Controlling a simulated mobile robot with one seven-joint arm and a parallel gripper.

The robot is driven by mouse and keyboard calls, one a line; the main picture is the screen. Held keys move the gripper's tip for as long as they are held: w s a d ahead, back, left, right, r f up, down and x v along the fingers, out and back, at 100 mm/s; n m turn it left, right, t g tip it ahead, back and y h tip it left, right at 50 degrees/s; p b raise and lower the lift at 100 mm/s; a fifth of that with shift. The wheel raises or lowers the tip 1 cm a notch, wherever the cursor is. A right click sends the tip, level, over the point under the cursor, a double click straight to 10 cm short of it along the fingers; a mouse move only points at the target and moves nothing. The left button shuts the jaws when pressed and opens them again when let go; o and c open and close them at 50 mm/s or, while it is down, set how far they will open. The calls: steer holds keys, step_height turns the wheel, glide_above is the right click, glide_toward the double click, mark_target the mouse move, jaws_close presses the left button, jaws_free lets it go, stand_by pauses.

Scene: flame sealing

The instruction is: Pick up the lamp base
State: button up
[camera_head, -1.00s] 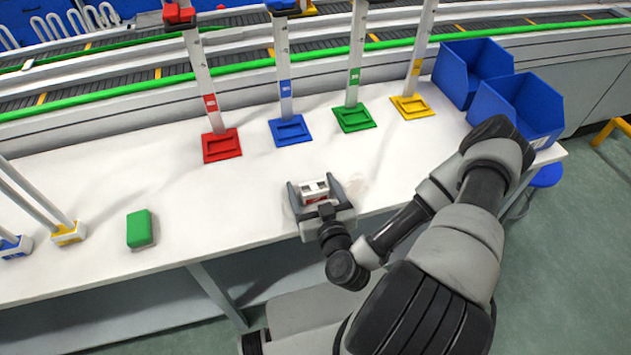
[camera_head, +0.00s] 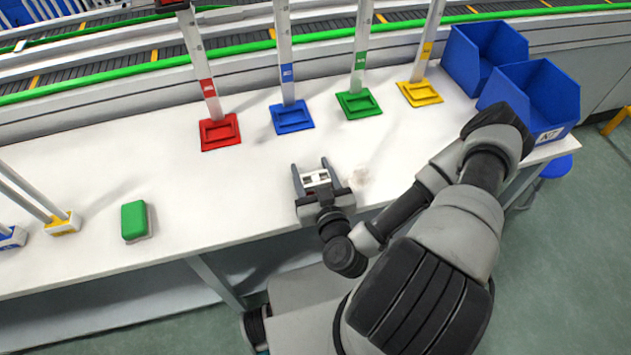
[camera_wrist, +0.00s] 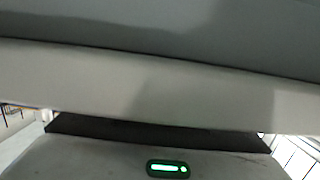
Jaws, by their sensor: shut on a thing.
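The lamp base (camera_head: 316,179) is a small white block with a touch of red, in the head view near the front edge of the table. My gripper (camera_head: 314,176) has its dark fingers on the left and right sides of it and is shut on it. The block sits low, at or just above the tabletop; I cannot tell whether it touches. The wrist view shows mostly blurred grey surfaces and a green-lit display, and the lamp base cannot be made out there.
Red (camera_head: 220,132), blue (camera_head: 292,117), green (camera_head: 359,104) and yellow (camera_head: 420,93) stands with white posts line the back of the white table (camera_head: 90,170). A green block (camera_head: 134,220) lies left. Blue bins (camera_head: 535,98) stand right. The table between is clear.

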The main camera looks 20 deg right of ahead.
steer(key=shift+r, duration=0.1)
steer(key=w+r+p, duration=0.5)
steer(key=r, duration=0.7)
steer(key=w+r+p, duration=0.5)
steer(key=r+p, duration=0.1)
steer(key=r, duration=0.6)
steer(key=shift+w, duration=0.25)
